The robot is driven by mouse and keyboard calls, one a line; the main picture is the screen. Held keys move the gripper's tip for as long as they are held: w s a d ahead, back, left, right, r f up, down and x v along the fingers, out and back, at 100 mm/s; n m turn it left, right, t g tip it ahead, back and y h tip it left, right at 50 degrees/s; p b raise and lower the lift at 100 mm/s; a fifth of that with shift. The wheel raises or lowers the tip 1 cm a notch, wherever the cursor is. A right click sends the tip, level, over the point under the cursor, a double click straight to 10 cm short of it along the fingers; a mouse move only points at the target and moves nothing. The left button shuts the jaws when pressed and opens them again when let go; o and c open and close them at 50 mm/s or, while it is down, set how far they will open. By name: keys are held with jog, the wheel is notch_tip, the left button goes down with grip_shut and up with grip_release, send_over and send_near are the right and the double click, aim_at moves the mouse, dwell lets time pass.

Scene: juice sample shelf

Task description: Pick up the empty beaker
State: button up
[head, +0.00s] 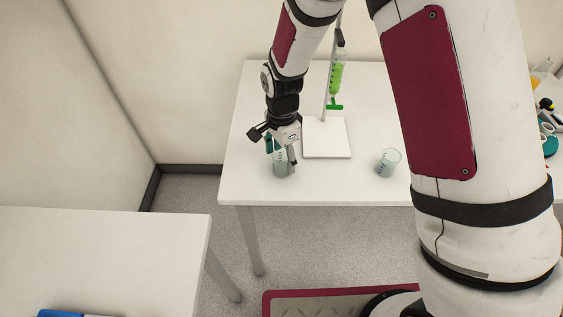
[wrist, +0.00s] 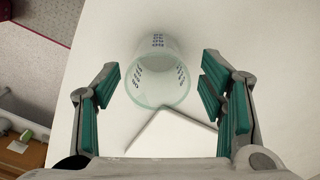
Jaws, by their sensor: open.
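A clear beaker (head: 281,168) with dark markings stands on the white table near its front left part. In the wrist view the beaker (wrist: 159,90) shows between the two green-padded fingers, with a gap on each side, and looks empty. My gripper (head: 281,151) is open at the beaker in the head view and partly hides it; it also shows open in the wrist view (wrist: 160,88). A second beaker (head: 388,162) stands further right on the same table; whether it holds anything is hard to tell.
A stand with a white base plate (head: 327,146) and a tube of green liquid (head: 337,75) is just behind and right of my gripper. Several items, partly hidden, lie at the far right (head: 547,117). Another white table (head: 110,245) is at the lower left.

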aim_at(282, 163)
jog(key=shift+s+f, duration=0.1)
jog(key=shift+f, duration=1.55)
jog(key=c, duration=1.2)
jog(key=shift+r, duration=0.15)
